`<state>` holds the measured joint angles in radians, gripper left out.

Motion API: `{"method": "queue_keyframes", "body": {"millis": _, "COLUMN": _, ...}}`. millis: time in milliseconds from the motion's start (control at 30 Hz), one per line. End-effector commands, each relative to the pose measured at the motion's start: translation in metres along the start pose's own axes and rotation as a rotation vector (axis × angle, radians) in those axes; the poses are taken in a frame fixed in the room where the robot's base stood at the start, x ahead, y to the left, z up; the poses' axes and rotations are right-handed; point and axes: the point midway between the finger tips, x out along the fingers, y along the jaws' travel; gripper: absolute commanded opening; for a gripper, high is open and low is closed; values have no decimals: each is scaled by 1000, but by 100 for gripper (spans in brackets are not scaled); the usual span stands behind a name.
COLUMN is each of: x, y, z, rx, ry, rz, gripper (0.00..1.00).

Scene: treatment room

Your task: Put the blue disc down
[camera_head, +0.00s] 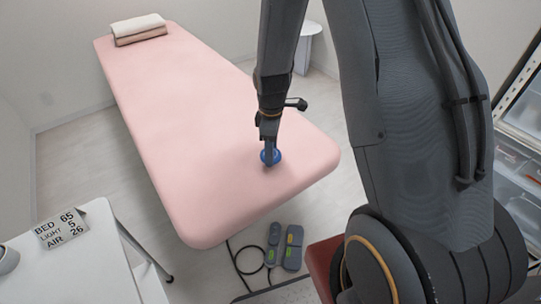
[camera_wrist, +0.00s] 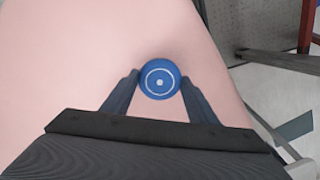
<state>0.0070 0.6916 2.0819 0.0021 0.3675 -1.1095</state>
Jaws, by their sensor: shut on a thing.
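The blue disc (camera_wrist: 160,79) is between the two fingers of my gripper (camera_wrist: 159,84) in the wrist view. Its top shows a white ring and a white dot in the middle. In the head view my gripper (camera_head: 269,151) points down over the near right end of the pink treatment bed (camera_head: 190,110), with the blue disc (camera_head: 270,157) at its tips. My gripper is shut on the disc. The disc is at or just above the bed surface; I cannot tell if it touches.
Folded towels (camera_head: 138,29) lie at the bed's far end. A white table (camera_head: 85,262) with a sign (camera_head: 62,230) stands at the left front. Foot pedals (camera_head: 285,247) with a cable lie on the floor by the bed's near end. Most of the bed top is clear.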

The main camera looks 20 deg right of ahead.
Motion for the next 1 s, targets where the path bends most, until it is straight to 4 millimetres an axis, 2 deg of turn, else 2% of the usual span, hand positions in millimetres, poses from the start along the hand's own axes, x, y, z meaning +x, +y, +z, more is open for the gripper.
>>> {"method": "queue_keyframes", "body": {"millis": 200, "x": 28, "y": -2, "z": 1, "rx": 1, "ry": -2, "rz": -4, "gripper": 31}}
{"method": "queue_keyframes", "body": {"millis": 667, "x": 36, "y": -1, "z": 0, "rx": 1, "ry": -1, "rz": -2, "gripper": 31}}
{"method": "queue_keyframes", "body": {"millis": 700, "x": 35, "y": -1, "z": 0, "rx": 1, "ry": -1, "rz": -1, "gripper": 60}}
{"method": "queue_keyframes", "body": {"millis": 767, "x": 35, "y": -1, "z": 0, "rx": 1, "ry": -1, "rz": -1, "gripper": 70}}
{"method": "queue_keyframes", "body": {"millis": 1000, "x": 34, "y": -1, "z": 0, "rx": 1, "ry": -1, "rz": -1, "gripper": 72}}
